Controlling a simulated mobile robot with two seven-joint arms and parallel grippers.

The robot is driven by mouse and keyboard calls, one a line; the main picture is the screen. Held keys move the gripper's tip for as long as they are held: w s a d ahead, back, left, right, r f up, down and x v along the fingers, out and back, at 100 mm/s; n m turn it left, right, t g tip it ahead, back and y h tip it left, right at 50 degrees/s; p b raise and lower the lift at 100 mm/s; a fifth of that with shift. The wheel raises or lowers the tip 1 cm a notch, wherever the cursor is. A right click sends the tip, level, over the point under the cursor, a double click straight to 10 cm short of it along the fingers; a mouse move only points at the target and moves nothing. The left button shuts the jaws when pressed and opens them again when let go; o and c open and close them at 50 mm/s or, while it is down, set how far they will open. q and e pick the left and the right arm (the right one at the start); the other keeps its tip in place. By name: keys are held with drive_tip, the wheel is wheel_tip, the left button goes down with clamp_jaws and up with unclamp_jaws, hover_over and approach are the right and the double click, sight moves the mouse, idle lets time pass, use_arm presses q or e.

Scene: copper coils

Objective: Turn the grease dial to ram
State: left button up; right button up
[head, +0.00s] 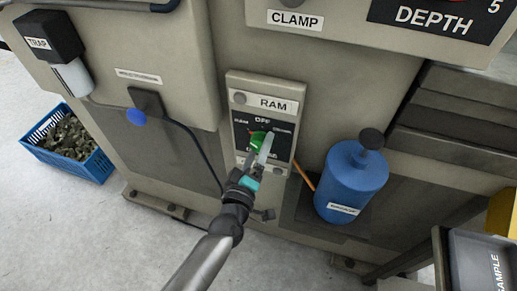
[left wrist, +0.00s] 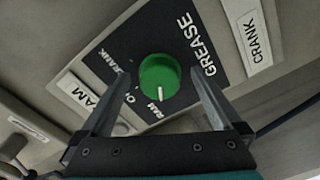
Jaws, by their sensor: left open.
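The grease dial (left wrist: 159,74) is a round green knob with a white pointer, on a black plate lettered GREASE, CRANK, OFF and RAM. In the left wrist view its pointer is turned down the picture, towards the small RAM lettering. In the head view the dial (head: 257,139) is partly hidden by my left gripper (head: 259,150). My left gripper is open, with one finger on each side of the dial in the left wrist view (left wrist: 160,78). Gaps show between the fingers and the knob. My right gripper is not in view.
A RAM name plate (head: 273,104) sits above the dial, and a CRANK plate (left wrist: 251,38) shows in the left wrist view. A blue canister (head: 350,184) stands right of the dial. A blue crate (head: 93,164) of scrap is on the floor at left. A cable (head: 196,137) hangs left of the panel.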

use_arm(q)
drive_tip(key=shift+s, duration=0.1)
drive_tip(key=p+v, duration=0.2)
drive_tip(key=v, duration=1.3)
drive_tip(key=s+a+f+m+g+y, duration=0.1)
drive_tip(key=s+a+f+m+g, duration=0.1)
drive_tip(key=f, duration=0.5)
drive_tip(key=s+a+f+m+g, duration=0.2)
drive_tip(key=f+g, duration=0.1)
drive_tip(key=f, duration=0.5)
drive_tip(key=s+a+f+m+g+y, duration=0.1)
drive_tip(key=s+a+f+m+g, duration=0.1)
drive_tip(key=f, duration=0.5)
drive_tip(key=s+a+f+m+g+y, duration=0.1)
drive_tip(key=s+a+f+m+g, duration=0.1)
drive_tip(key=s+a+f+g, duration=0.2)
drive_tip(key=s+a+f+m+g+y, duration=0.2)
drive_tip(key=s+f, duration=0.8)
drive_tip(key=s, duration=0.7)
drive_tip(key=a+m+g, duration=0.1)
drive_tip(key=a+g, duration=0.1)
drive_tip(key=g, duration=0.1)
drive_tip(key=shift+s+a+f+y, duration=0.2)
drive_tip(key=shift+a+f+y, duration=0.05)
drive_tip(key=shift+a+y, duration=0.05)
